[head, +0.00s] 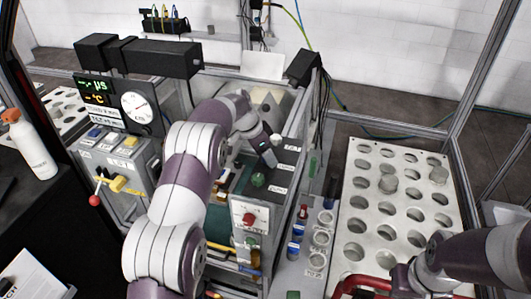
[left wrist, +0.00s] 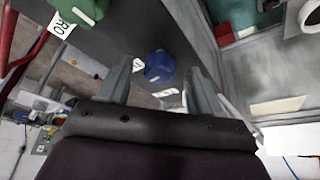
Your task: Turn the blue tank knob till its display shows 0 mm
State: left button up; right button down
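In the left wrist view the blue knob (left wrist: 160,66) sits on a dark grey panel, between the line of my two fingertips. My left gripper (left wrist: 162,72) is open, with a gap on both sides of the knob; I cannot tell how far off the knob is. In the head view my left gripper (head: 268,156) is over the tank's right-hand rim and the blue knob is hidden there. A dark display (head: 98,92) shows green and orange characters; I cannot read an mm value. My right gripper (head: 402,282) is at the lower right, its fingers unclear.
A green knob (head: 258,180) is close to my left gripper and also shows in the left wrist view (left wrist: 84,10). A perforated white rack (head: 400,215) stands at right, a spray bottle (head: 30,147) at left.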

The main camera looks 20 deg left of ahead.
pick_arm(q)
jog(key=p+v, duration=0.7)
jog(key=v, duration=0.5)
jog(key=shift+r+p, duration=0.3)
jog(key=shift+p, duration=0.1)
jog(key=shift+s, duration=0.1)
